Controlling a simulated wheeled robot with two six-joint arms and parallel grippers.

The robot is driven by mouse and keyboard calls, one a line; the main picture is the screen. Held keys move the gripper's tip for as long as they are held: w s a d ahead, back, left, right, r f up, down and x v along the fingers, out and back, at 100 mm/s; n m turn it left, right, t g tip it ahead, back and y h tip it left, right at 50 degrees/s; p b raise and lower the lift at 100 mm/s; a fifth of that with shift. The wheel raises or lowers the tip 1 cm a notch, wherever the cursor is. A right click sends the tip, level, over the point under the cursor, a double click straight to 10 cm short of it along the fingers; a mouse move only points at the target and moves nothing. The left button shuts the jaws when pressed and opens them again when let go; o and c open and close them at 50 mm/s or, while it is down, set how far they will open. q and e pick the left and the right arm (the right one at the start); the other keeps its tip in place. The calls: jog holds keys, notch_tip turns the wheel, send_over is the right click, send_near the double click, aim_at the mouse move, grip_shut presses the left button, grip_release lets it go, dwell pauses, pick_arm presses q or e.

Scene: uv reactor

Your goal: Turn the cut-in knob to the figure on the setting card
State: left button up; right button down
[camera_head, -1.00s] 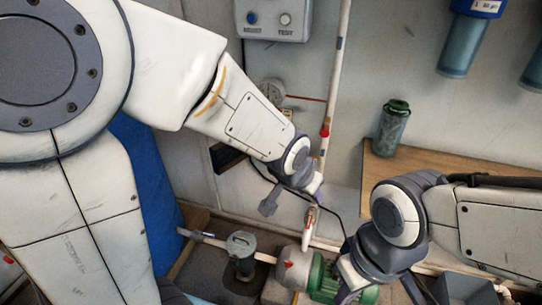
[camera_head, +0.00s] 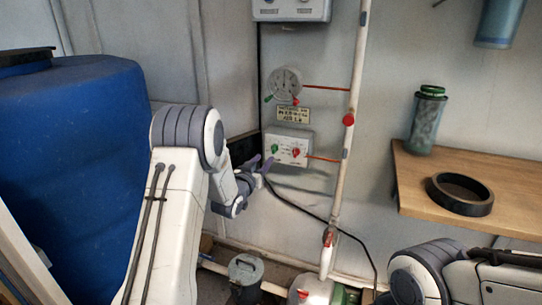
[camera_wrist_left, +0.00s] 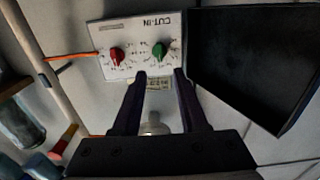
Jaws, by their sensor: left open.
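A white control box (camera_head: 287,147) on the wall carries a green knob (camera_head: 275,149) and a red knob (camera_head: 296,152). In the left wrist view the box appears upside down, with the word CUT-IN beside the green knob (camera_wrist_left: 158,49); the red knob (camera_wrist_left: 117,55) is to its left. The dial figures are too small to read. The setting card (camera_head: 293,115) hangs above the box; its writing is not legible. My left gripper (camera_head: 266,165) is open and empty, just left of the box and apart from the knobs. My right gripper is out of view.
A round gauge (camera_head: 284,84) hangs above the card. A white pipe (camera_head: 346,145) with red fittings runs down right of the box. A dark panel (camera_wrist_left: 250,60) lies beside the box. A blue tank (camera_head: 75,160) stands left; a wooden shelf (camera_head: 418,185) is right.

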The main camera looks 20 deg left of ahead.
aim_at(273, 148)
pick_arm(q)
jog(key=w+b, duration=0.1)
jog(key=w, duration=0.7)
jog(key=shift+d, duration=0.15)
jog(key=shift+s, duration=0.1)
grip_shut()
